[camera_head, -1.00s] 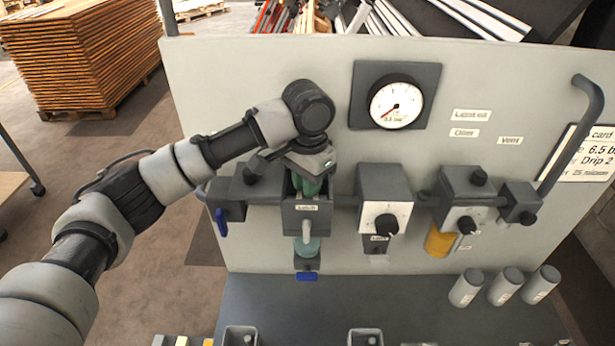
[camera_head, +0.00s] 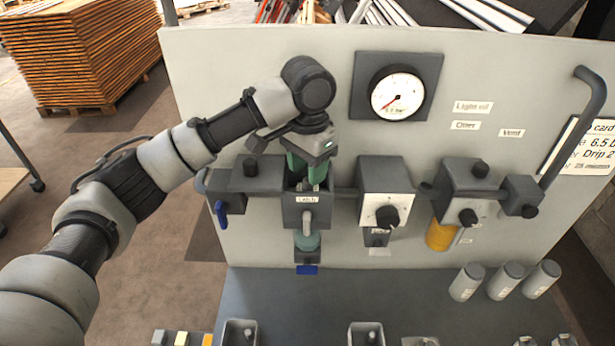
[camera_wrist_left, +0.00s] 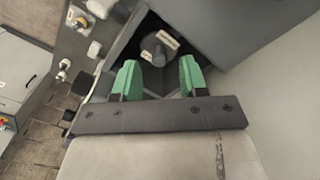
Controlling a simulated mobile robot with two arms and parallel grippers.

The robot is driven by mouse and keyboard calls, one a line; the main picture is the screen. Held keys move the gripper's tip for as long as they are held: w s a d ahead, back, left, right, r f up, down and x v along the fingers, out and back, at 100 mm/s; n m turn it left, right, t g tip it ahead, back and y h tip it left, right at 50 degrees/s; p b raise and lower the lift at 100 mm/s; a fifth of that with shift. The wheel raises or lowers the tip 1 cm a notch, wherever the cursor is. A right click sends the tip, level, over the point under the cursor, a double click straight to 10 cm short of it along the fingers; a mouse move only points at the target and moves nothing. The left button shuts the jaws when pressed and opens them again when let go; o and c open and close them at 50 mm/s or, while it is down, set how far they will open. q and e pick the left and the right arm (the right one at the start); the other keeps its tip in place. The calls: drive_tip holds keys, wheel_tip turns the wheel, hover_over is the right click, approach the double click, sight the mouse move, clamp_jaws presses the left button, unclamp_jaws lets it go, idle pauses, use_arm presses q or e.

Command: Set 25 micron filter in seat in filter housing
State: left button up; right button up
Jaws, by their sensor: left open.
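The filter housing (camera_head: 306,213) is a dark grey box with a latch label on its front, mounted on the panel. My left gripper (camera_head: 306,174) points down over its open top, green fingers apart. In the left wrist view, a grey cylinder with a white label, seemingly the filter (camera_wrist_left: 153,51), stands inside the dark opening. It lies between and beyond the open green fingers (camera_wrist_left: 159,72), with gaps on both sides. Its label is not readable, and I cannot tell how deep it sits. The head view hides it behind the gripper and housing wall. My right gripper is not in view.
Three grey labelled cylinders (camera_head: 505,281) stand on the shelf at the right. A gauge (camera_head: 397,96) is above the housing, a knob block (camera_head: 385,188) right of it, and a blue-handled valve (camera_head: 221,213) left. Small open holders (camera_head: 240,333) line the front edge.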

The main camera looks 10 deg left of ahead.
use_arm(q)
wheel_tip(320, 180, up, 10)
drive_tip(key=b, duration=0.1)
drive_tip(key=shift+b, duration=0.4)
drive_tip(key=shift+f, duration=0.15)
